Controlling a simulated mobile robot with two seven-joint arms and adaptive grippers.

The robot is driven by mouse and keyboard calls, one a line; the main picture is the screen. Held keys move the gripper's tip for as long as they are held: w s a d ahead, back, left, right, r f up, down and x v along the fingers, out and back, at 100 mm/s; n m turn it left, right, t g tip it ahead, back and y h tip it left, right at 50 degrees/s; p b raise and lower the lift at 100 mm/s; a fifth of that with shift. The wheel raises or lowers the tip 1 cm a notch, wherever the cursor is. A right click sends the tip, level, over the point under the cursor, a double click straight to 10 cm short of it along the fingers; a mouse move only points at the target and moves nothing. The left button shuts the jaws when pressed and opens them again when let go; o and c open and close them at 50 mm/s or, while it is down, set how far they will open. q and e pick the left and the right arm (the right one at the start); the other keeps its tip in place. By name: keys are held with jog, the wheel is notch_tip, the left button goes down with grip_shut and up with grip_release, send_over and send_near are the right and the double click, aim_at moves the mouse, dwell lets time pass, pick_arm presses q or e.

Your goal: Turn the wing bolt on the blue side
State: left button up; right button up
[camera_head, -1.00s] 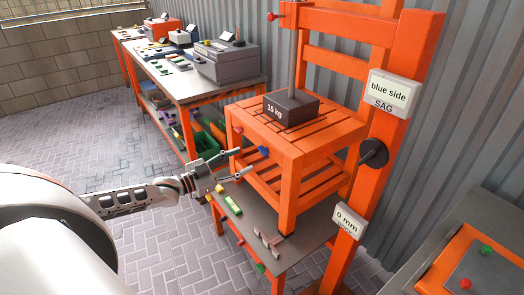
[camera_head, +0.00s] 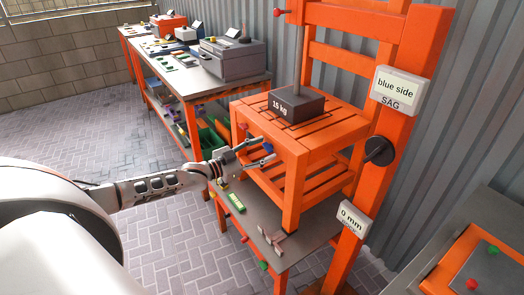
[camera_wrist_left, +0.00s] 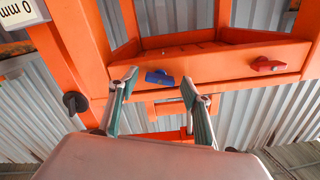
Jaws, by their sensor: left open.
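The blue wing bolt (camera_head: 267,147) sits on the front rail of the orange slatted stand (camera_head: 292,150). It also shows in the wrist view (camera_wrist_left: 159,77). A red wing bolt (camera_head: 243,126) is on the same rail, farther left; in the wrist view it is at right (camera_wrist_left: 268,64). My left gripper (camera_head: 268,150) is open and empty. In the wrist view its fingertips (camera_wrist_left: 159,82) lie either side of the blue bolt, with gaps; contact is not visible. My right gripper is not in view.
A 15 kg weight (camera_head: 294,104) rests on the stand. A "blue side SAG" sign (camera_head: 396,90) and a "0 mm" display (camera_head: 352,219) are on the orange post. A workbench (camera_head: 212,88) stands behind.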

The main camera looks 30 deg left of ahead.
pick_arm(q)
jog(key=c, duration=1.1)
jog(key=shift+c, duration=0.2)
